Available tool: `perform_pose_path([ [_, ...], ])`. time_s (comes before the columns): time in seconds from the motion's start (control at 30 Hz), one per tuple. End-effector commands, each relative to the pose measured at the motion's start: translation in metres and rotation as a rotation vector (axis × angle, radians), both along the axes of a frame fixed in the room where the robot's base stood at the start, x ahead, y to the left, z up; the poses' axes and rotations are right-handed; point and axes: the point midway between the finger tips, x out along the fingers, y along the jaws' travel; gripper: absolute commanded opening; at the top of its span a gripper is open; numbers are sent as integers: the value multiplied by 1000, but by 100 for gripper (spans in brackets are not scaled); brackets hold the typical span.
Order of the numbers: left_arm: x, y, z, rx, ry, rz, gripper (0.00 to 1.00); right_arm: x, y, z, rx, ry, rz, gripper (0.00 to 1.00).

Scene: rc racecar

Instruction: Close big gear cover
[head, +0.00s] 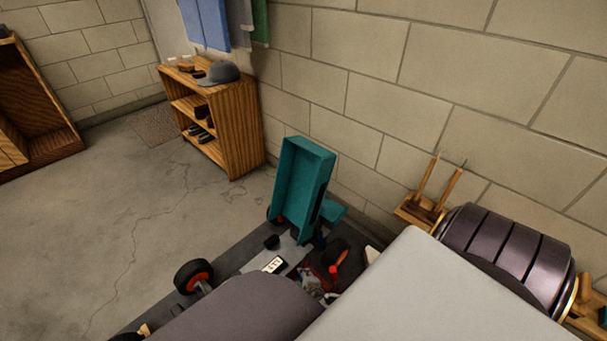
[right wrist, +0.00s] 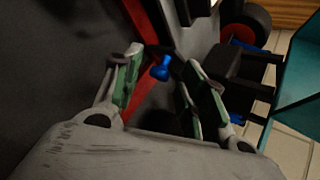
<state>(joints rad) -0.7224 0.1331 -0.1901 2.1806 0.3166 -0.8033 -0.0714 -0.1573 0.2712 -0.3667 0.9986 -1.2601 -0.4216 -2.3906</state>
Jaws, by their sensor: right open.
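The teal gear cover (head: 303,180) stands raised and open at the far end of the car, its hollow side facing left in the head view. Part of a teal piece (right wrist: 303,75) also shows at the right edge of the right wrist view. My right gripper (right wrist: 164,77) is open, with its green-padded fingers apart over the car's parts. A small blue part (right wrist: 161,68) appears between the fingertips; I cannot tell whether it is touched. The teal piece is to the right of the gripper. In the head view my own arm hides the right gripper and much of the car.
The car has a black wheel with a red hub (head: 193,276) and a dark mat (head: 226,262) under it. A wooden shelf (head: 240,125) with a cap (head: 220,73) stands against the block wall. The floor (head: 110,220) at left is clear.

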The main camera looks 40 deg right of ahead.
Motion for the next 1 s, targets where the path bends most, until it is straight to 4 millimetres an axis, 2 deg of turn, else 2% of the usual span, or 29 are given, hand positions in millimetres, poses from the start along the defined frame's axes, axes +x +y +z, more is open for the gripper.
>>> perform_pose_path([
  [0.1, 1, 0, 1, -1, -1, -1, 45, 0, 0, 0, 0, 0, 0, 42],
  [0.43, 2, -1, 5, -2, -8, -1, 45, -1, 1, -1, 0, 2, 1, 0],
  [1.0, -2, 1, 9, 10, 12, -1, 45, 3, 7, -3, 4, 10, -65, 0],
])
